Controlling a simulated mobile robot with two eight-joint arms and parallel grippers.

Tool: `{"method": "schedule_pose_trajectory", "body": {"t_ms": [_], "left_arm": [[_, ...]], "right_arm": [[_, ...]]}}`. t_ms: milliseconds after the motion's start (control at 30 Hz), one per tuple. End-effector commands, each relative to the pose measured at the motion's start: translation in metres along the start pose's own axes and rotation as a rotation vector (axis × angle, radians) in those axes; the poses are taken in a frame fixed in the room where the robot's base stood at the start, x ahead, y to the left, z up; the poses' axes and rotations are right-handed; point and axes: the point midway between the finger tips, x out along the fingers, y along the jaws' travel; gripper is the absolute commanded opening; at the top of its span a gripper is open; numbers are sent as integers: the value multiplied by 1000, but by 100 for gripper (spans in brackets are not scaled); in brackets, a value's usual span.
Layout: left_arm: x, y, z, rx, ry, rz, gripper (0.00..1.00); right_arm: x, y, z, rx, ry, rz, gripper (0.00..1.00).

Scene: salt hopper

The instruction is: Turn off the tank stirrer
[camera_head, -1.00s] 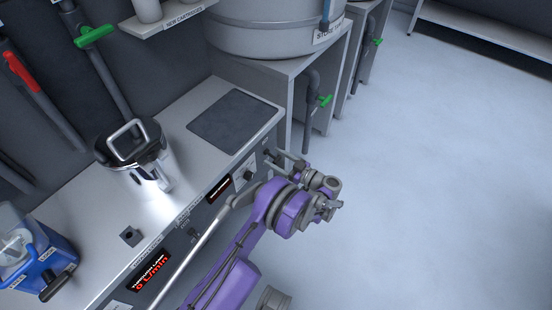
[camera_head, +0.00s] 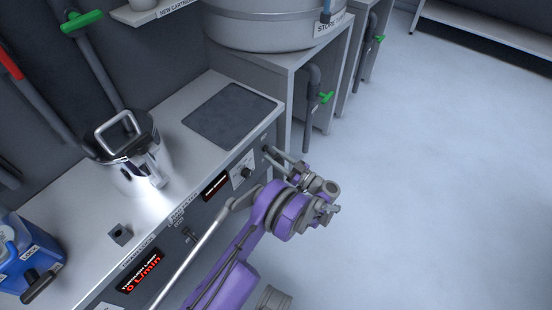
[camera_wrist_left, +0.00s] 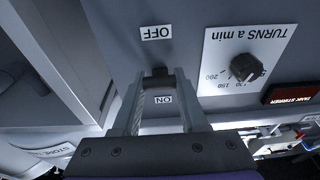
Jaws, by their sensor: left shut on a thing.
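The tank stirrer's switch (camera_wrist_left: 159,74) sits on the grey front panel, between an OFF label (camera_wrist_left: 156,32) and an ON label (camera_wrist_left: 163,99) in the left wrist view. My left gripper (camera_wrist_left: 160,80) is shut on the switch lever, its two fingers either side of it. The lever is mostly hidden by the fingers, so I cannot tell which way it points. In the head view my left gripper (camera_head: 273,154) reaches the panel at the bench's right end. The stirrer display (camera_wrist_left: 292,92) and the TURNS a min knob (camera_wrist_left: 246,68) are beside the switch. My right gripper is not in view.
The bench top holds a metal pot (camera_head: 131,158), a dark square plate (camera_head: 232,115) and a blue container (camera_head: 28,258). A large round tank (camera_head: 270,28) stands behind. A pipe with a green valve handle (camera_head: 326,97) is near my arm. The floor at right is clear.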

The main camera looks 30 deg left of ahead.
Motion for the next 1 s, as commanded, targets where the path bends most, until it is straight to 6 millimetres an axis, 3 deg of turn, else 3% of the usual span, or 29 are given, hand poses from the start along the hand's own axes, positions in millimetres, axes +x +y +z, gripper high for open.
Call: {"method": "schedule_pose_trajectory", "body": {"t_ms": [367, 400, 533, 833, 1000], "left_arm": [[0, 0, 1, 0, 21, 0, 0], [0, 0, 1, 0, 21, 0, 49], [0, 0, 1, 0, 21, 0, 72], [-1, 0, 1, 0, 21, 1, 72], [-19, 0, 1, -1, 20, 3, 72]], "right_arm": [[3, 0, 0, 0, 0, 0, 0], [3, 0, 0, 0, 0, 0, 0], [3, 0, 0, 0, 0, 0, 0], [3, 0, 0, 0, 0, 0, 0], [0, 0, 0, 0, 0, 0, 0]]}}
